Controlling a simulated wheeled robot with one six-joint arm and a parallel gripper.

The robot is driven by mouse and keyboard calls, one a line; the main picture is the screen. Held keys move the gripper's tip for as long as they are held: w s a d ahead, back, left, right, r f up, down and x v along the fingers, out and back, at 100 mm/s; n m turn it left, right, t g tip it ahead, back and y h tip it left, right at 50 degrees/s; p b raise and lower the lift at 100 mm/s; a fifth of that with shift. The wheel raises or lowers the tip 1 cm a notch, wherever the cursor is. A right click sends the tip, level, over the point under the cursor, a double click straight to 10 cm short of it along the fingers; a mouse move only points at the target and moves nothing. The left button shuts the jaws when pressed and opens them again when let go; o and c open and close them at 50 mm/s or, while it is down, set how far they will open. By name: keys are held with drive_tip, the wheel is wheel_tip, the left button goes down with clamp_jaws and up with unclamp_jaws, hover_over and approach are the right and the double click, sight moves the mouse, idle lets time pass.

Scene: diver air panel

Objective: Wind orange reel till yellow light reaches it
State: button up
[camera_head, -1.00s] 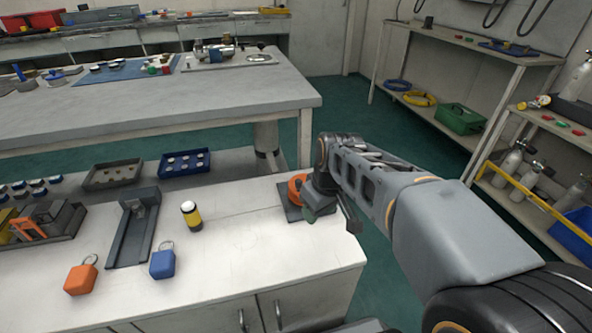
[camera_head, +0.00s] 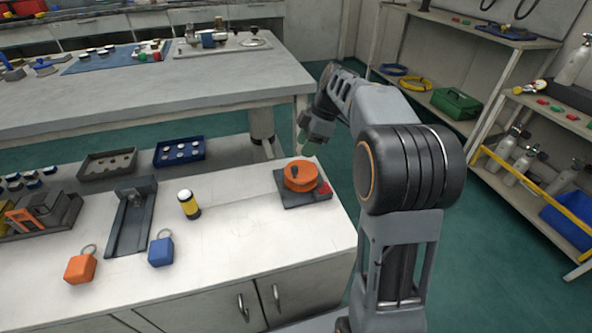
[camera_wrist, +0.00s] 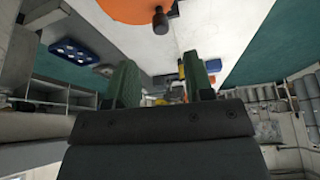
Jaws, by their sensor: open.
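The orange reel (camera_head: 299,182) sits on a dark square base at the bench's right end. A dark upright knob (camera_head: 295,171) stands on its top, and a small red part (camera_head: 324,188) is at the base's right corner. The yellow light (camera_head: 189,206), a yellow-and-black cylinder with a white top, stands upright left of the reel, apart from it. My gripper (camera_head: 302,142) is above and behind the reel, not touching it. In the wrist view my gripper (camera_wrist: 160,82) has its green fingers apart and empty; the reel (camera_wrist: 120,8) and knob (camera_wrist: 160,20) show at the top edge.
A blue tag block (camera_head: 160,251) and an orange one (camera_head: 80,268) lie at the front left. A dark channel-shaped holder (camera_head: 128,230) is left of the light. Grey and blue trays (camera_head: 180,160) sit behind. The bench between light and reel looks clear.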

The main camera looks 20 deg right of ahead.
sight(295, 167)
drive_tip(key=b+x, duration=0.2)
drive_tip(key=x, duration=0.6)
drive_tip(key=shift+f+b, duration=0.15)
drive_tip(key=shift+b, duration=0.2)
drive_tip(key=shift+c, duration=0.4)
clamp_jaws()
drive_tip(key=shift+w+a+m+t, duration=0.1)
drive_tip(key=shift+w+m+t, duration=0.15)
drive_tip(key=shift+m, duration=0.25)
